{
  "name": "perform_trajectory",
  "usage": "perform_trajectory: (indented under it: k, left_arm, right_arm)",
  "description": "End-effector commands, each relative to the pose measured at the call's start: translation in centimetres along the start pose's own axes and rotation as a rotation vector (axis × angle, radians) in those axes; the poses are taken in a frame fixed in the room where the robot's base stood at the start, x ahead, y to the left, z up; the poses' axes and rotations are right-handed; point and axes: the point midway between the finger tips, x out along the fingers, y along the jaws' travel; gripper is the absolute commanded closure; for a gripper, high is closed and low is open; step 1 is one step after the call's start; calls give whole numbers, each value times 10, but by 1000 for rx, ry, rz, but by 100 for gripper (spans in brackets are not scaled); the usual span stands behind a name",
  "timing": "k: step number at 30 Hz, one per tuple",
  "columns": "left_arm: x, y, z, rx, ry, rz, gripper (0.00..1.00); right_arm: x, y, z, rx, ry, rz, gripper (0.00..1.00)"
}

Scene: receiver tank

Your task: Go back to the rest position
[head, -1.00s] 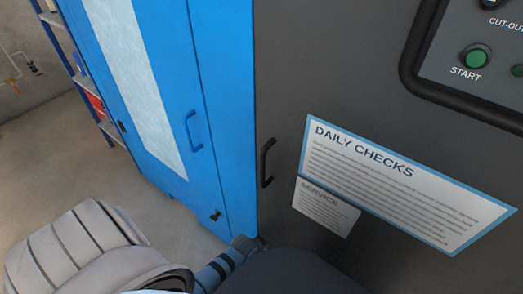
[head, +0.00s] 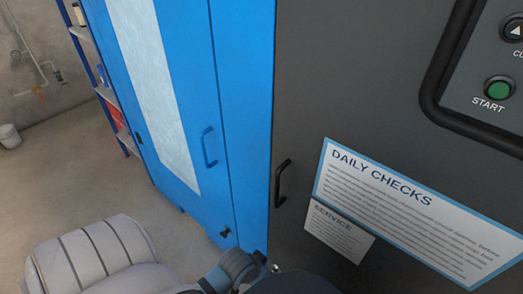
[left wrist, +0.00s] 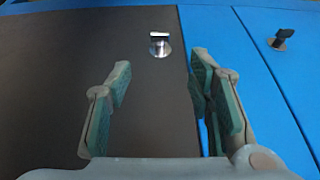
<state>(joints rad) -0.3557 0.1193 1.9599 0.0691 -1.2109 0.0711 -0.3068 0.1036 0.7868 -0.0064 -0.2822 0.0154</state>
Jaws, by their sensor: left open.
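My left gripper (left wrist: 165,105) is open and empty in the left wrist view, its two green-padded fingers apart. It faces the dark grey panel and the edge of the blue cabinet. A silver latch (left wrist: 160,46) sits on the grey panel beyond the gap between the fingers, apart from them. In the head view part of my left arm (head: 235,268) shows at the bottom, in front of the cabinet's lower corner; the gripper's fingers do not show there. My right gripper is in neither view.
A blue cabinet (head: 185,110) with a handle stands left of the grey machine panel (head: 330,90). The panel carries a black handle (head: 282,183), a daily checks sign (head: 415,215) and a green start button (head: 499,88). Open floor (head: 60,180) lies at the left.

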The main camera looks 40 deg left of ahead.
Motion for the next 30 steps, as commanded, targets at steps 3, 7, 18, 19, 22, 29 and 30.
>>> perform_trajectory:
  k: [3,7,18,19,22,29,30]
  left_arm:
    - [0,0,0,0,0,0,52]
    - [0,0,0,0,0,0,52]
    - [13,-2,-12,14,85,-3,52]
    - [25,-5,-5,17,92,-8,52]
    - [75,-16,41,30,73,-33,52]
    - [134,-36,213,69,-112,-65,52]
    - [134,-38,243,70,-169,-67,52]
  right_arm:
    - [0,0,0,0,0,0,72]
    - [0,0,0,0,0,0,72]
    - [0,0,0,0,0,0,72]
    - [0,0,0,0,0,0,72]
    - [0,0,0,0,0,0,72]
    - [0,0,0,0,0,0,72]
    - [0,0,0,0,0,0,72]
